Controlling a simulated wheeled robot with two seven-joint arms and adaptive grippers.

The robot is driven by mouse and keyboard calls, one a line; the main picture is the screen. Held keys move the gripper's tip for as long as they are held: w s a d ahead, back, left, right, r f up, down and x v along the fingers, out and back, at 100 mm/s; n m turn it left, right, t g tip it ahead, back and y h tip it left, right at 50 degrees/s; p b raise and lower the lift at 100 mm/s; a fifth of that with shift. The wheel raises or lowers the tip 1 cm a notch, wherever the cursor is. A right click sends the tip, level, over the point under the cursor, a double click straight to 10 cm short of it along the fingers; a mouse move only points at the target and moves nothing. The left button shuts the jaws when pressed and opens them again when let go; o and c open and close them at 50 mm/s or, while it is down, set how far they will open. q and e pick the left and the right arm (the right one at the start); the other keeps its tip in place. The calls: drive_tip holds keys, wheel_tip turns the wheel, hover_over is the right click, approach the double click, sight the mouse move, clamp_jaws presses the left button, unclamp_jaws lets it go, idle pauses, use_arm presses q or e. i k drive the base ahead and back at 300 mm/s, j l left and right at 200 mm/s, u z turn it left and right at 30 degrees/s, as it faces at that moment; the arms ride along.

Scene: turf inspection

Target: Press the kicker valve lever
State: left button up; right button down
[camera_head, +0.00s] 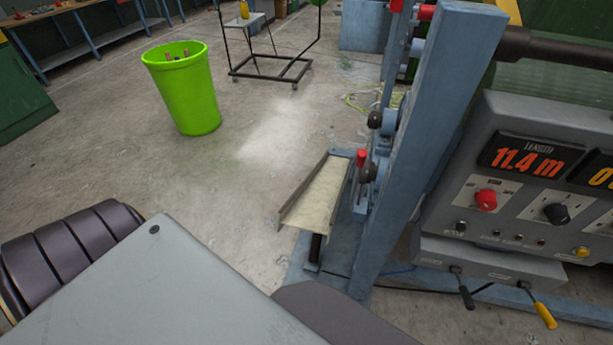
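Two levers hang under the grey control console (510,262) at the lower right. One lever has a black handle (467,298) and the other a yellow handle (545,315). Both slant down and to the right. The small labels above them are too small to read, so I cannot tell which is the kicker valve lever. Neither of my grippers is in view, and nothing of mine touches the levers.
The console has a display (530,157) reading 11.4 m, a red knob (486,199) and a black knob (557,213). A blue steel post (430,130) and a sloped tray (318,195) stand left of it. A green bin (187,95) stands farther back; the floor between is clear.

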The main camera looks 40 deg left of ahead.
sight(540, 308)
drive_tip(key=u, duration=0.45)
drive_tip(key=z, duration=1.55)
